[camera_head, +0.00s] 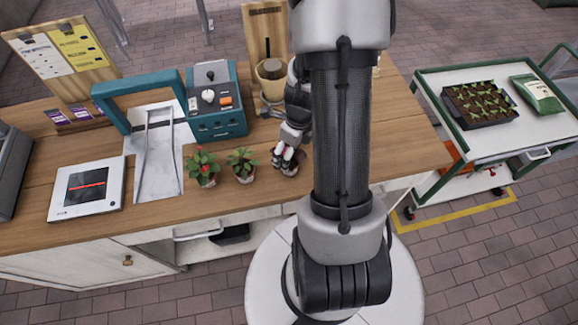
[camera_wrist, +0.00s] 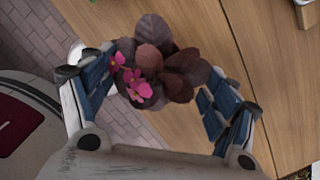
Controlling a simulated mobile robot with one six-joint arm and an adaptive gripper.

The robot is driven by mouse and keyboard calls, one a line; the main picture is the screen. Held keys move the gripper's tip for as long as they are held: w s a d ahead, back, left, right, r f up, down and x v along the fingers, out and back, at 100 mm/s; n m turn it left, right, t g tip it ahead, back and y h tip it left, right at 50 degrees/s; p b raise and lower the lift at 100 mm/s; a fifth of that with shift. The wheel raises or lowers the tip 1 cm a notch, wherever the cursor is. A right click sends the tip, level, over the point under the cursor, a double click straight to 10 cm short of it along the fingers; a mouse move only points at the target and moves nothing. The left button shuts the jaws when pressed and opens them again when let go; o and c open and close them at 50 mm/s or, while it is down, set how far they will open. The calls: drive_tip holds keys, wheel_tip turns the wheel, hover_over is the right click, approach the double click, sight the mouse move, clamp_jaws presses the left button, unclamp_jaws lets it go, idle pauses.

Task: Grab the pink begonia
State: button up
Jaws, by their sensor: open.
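In the wrist view the pink begonia (camera_wrist: 160,62), with dark reddish leaves and small pink flowers, sits between the spread fingers of my gripper (camera_wrist: 155,95). The leaves hide its pot and come close to both fingers; I cannot tell whether they touch. In the head view the begonia (camera_head: 290,166) stands near the front edge of the wooden counter (camera_head: 400,140), partly covered by my gripper (camera_head: 286,150). My gripper is open, with a finger on either side of the plant.
A red-flowered plant (camera_head: 202,168) and a green plant with a small red bloom (camera_head: 242,163) stand just left of the begonia. A teal machine (camera_head: 216,110), a scale (camera_head: 87,190) and a tan container (camera_head: 271,75) are on the counter. A cart (camera_head: 470,140) holds a seedling tray at right.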

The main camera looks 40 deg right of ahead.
drive_tip(key=shift+w+a+f+b, duration=0.15)
drive_tip(key=shift+f+b, duration=0.8)
drive_tip(key=shift+f, duration=0.45)
drive_tip(key=shift+w+a+f+b, duration=0.1)
drive_tip(key=shift+f+b, duration=0.8)
drive_tip(key=shift+f, duration=0.45)
drive_tip(key=shift+r, duration=0.1)
drive_tip(key=c, duration=1.3)
drive_tip(key=shift+r, duration=0.15)
